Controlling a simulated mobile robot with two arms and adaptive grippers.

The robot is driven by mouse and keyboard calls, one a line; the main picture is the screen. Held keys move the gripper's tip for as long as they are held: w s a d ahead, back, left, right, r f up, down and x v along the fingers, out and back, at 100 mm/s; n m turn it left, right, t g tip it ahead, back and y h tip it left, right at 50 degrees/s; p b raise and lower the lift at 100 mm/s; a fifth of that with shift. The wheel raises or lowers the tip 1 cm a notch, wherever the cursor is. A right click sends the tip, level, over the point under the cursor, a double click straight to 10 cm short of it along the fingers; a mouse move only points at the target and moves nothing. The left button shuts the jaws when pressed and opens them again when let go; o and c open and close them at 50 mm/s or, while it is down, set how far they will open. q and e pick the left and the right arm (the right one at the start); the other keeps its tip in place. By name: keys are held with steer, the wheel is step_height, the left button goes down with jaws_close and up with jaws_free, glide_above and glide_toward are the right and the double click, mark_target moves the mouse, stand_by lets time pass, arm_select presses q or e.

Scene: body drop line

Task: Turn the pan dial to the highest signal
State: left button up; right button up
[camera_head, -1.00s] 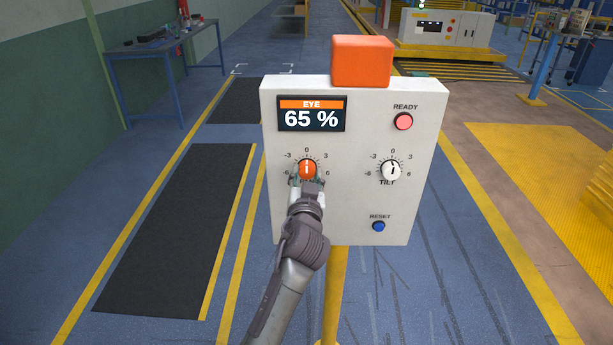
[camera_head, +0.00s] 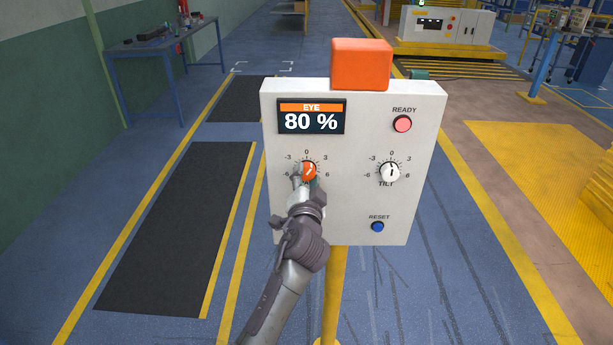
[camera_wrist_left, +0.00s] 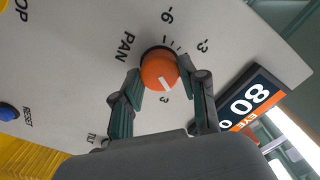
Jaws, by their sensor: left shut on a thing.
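The pan dial (camera_head: 309,172) is an orange knob at the lower left of a white control box (camera_head: 345,215). My left gripper (camera_wrist_left: 162,92) is shut on it, one finger on each side in the left wrist view. The knob (camera_wrist_left: 160,69) has a white pointer line, which leans towards the 3 side of the scale there. The display (camera_head: 311,117) reads EYE 80 %. My left wrist and fingers cover the dial's lower part in the head view. My right gripper is not in view.
The white tilt dial (camera_head: 390,172) is to the right, with the blue reset button (camera_head: 377,227) below it and the pink ready button (camera_head: 402,124) above. An orange block (camera_head: 361,64) tops the box. A blue workbench (camera_head: 160,48) stands at the far left.

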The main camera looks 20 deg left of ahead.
arm_select(q)
steer(key=shift+r+m, duration=0.1)
steer(key=shift+m, duration=0.4)
steer(key=o, duration=1.1)
steer(key=shift+w, duration=0.1)
steer(key=shift+o, duration=0.2)
steer(key=v, duration=1.2)
